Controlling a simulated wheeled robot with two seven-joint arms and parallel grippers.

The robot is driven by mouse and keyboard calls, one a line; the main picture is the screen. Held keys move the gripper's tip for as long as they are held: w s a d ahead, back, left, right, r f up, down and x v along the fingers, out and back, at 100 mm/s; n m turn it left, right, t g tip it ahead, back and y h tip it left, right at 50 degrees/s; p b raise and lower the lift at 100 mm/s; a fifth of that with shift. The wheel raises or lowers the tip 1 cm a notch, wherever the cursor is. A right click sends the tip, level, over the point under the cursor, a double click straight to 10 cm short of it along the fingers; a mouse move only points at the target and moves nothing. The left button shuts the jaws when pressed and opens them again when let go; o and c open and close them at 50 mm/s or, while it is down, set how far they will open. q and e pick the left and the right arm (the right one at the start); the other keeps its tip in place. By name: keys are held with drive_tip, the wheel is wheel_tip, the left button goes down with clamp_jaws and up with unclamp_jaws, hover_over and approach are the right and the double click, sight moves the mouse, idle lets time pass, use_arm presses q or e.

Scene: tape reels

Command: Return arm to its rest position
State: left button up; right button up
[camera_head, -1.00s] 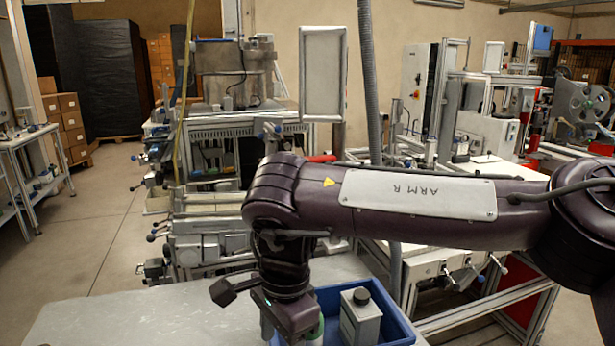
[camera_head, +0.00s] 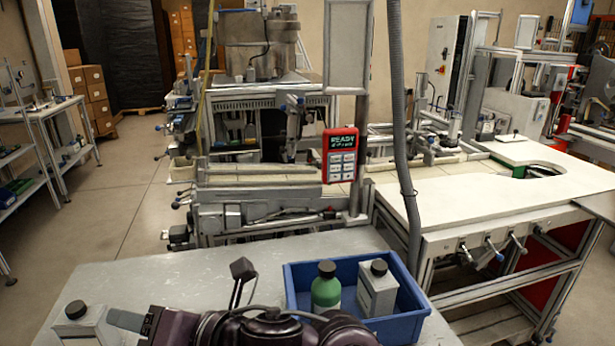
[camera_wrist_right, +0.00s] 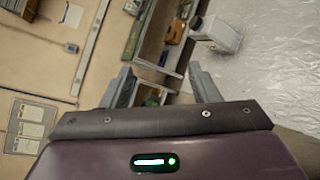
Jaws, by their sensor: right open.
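My right arm (camera_head: 255,328) lies low across the bottom edge of the head view. Its gripper (camera_head: 120,319) points left, above the near part of the grey table (camera_head: 200,280). In the right wrist view the gripper's two fingers (camera_wrist_right: 162,78) stand apart with nothing held between them. My left gripper is not in view.
A blue bin (camera_head: 405,326) on the table holds a green bottle (camera_head: 326,290) and a grey-white bottle (camera_head: 378,290), close to my right arm. A red panel reading READY (camera_head: 340,155) stands behind. A grey hose (camera_head: 398,120) hangs at centre. The table's left far part is clear.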

drive_tip(key=w+d+f+m+t+h, duration=0.2)
drive_tip(key=w+d+f+m+h, duration=0.15)
drive_tip(key=d+m, duration=0.4)
drive_tip(key=w+d+f+m+t+h, duration=0.2)
drive_tip(key=d+f+m, duration=0.2)
drive_tip(key=d+m, duration=0.35)
drive_tip(key=w+d+f+m+t+h, duration=0.2)
drive_tip(key=w+d+f+m+h, duration=0.1)
drive_tip(key=d+m, duration=0.5)
drive_tip(key=s+d+f+m+g+h, duration=0.3)
drive_tip(key=s+d+f+m, duration=0.45)
drive_tip(key=d, duration=0.25)
drive_tip(key=s+d+f+m+g+h, duration=0.35)
drive_tip(key=s+d+f+m, duration=0.4)
drive_tip(key=d, duration=0.25)
wheel_tip(320, 180, down, 32)
drive_tip(key=s+g, duration=0.1)
drive_tip(key=s, duration=0.1)
drive_tip(key=s+d+f, duration=0.2)
drive_tip(key=s+f, duration=0.6)
drive_tip(key=s, duration=0.1)
drive_tip(key=s+d+f+g, duration=0.1)
drive_tip(key=s+f, duration=0.7)
drive_tip(key=s, duration=0.2)
drive_tip(key=shift+d, duration=0.35)
